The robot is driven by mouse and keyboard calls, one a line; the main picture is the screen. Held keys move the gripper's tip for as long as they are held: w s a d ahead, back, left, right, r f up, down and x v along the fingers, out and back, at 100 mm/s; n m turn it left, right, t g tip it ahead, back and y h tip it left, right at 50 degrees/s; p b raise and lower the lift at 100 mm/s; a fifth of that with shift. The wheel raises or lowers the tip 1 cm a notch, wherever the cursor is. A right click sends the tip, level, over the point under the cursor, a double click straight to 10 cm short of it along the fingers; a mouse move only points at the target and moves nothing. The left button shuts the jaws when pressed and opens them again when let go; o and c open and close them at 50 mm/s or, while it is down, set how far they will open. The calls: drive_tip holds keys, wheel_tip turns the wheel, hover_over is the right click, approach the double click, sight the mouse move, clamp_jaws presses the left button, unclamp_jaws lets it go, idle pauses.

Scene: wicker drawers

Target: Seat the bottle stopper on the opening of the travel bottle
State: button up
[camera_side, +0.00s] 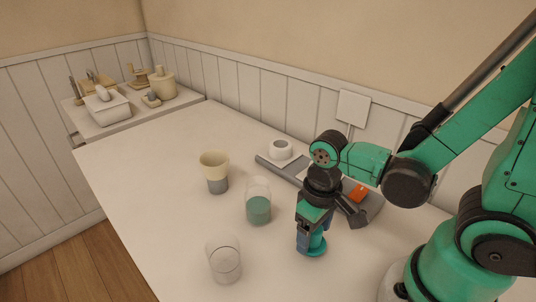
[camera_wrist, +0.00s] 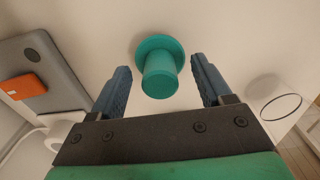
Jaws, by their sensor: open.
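The teal bottle stopper (camera_wrist: 158,75), a wide disc with a narrower cylinder rising toward the camera, stands on the table between the two blue fingers. My gripper (camera_wrist: 161,83) is open, with a gap between each finger and the stopper. In the side view, my gripper (camera_side: 309,240) points down low over the table, and the stopper (camera_side: 316,249) shows partly behind its fingers. The travel bottle is not certain; a clear vessel with a teal lower part (camera_side: 258,209) stands upright to the left of my gripper.
A clear glass (camera_side: 224,262) stands front left; a clear vessel with a dark rim (camera_wrist: 280,103) shows in the wrist view. A cream-and-grey cup (camera_side: 215,177) stands farther back. A grey board (camera_side: 274,169) with an orange patch (camera_side: 357,194) and a white round item (camera_side: 281,150) lie near the wall.

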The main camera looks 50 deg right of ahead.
clamp_jaws()
drive_tip(key=shift+r, duration=0.1)
idle(0.3)
wheel_tip(320, 180, up, 19)
drive_tip(key=w+a+f, duration=0.1)
drive_tip(key=w+f, duration=0.2)
drive_tip(key=w, duration=0.9)
drive_tip(key=shift+w+a+n, duration=0.15)
drive_tip(key=shift+w+n, duration=0.05)
drive_tip(key=shift+n, duration=0.2)
